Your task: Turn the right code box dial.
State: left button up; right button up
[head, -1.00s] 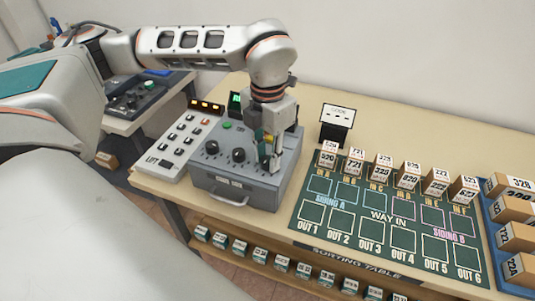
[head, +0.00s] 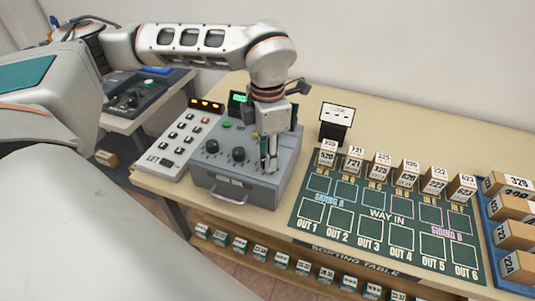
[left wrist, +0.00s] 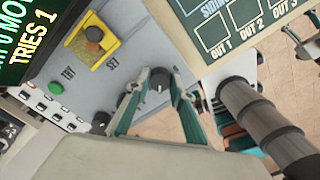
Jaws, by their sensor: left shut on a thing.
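The grey code box (head: 285,160) stands on the table, with a row of dark dials on its top. My left gripper (head: 268,168) points down at the rightmost dial and hides most of it in the head view. In the left wrist view, the right dial (left wrist: 160,78) is round and dark with a pale mark. The two teal-sided fingers of my left gripper (left wrist: 158,84) are shut on it from both sides. The middle dial (head: 238,153) and left dial (head: 212,146) are uncovered. My right gripper is not in view.
A green-lit display (head: 238,98) stands behind the box, reading "TRIES 1" in the wrist view. A yellow-framed knob (left wrist: 93,35) and green button (left wrist: 55,88) are on the panel. A keypad (head: 180,143) is left; a code card (head: 337,118) and sorting mat (head: 385,190) are right.

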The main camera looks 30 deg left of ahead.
pick_arm(q)
jog(key=o, duration=1.1)
jog(key=shift+o, duration=0.2)
jog(key=shift+r, duration=0.1)
notch_tip(320, 180, up, 12)
